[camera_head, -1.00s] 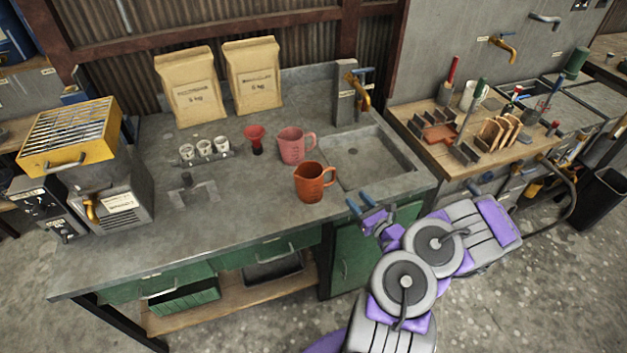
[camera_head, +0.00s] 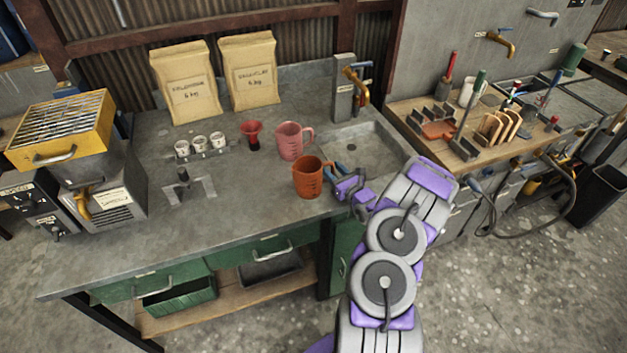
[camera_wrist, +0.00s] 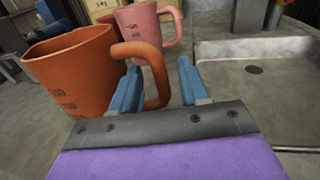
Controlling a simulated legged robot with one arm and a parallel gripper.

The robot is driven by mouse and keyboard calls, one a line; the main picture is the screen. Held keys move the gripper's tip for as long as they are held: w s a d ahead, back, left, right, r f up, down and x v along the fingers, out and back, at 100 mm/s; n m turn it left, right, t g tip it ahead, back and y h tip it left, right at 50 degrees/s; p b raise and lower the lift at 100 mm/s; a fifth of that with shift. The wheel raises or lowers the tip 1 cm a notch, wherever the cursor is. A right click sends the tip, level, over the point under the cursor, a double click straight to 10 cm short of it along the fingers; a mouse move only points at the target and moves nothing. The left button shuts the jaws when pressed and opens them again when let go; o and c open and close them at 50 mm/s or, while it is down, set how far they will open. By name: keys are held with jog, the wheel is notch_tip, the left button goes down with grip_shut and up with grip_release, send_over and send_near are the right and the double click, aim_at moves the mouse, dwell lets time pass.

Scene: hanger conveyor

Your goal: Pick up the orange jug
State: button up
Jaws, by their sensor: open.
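The orange jug (camera_head: 308,178) stands upright near the front edge of the grey counter, its handle to the right. In the wrist view the orange jug (camera_wrist: 80,80) fills the left side, with black markings on its wall. My gripper (camera_head: 335,172) is open at the handle side of the jug. In the wrist view my gripper's blue fingers (camera_wrist: 160,85) point forward, and the handle's outer part appears between them. I cannot tell whether either finger touches the handle.
A pink jug (camera_head: 289,141) stands just behind the orange one, with a red funnel (camera_head: 252,135) and small white cups (camera_head: 200,145) to its left. A sink basin (camera_head: 375,140) and tap (camera_head: 355,85) are at the right.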

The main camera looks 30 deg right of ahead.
jog(key=shift+w+d+f, duration=0.1)
jog(key=shift+w+d, duration=0.1)
jog(key=shift+w, duration=1.2)
grip_shut()
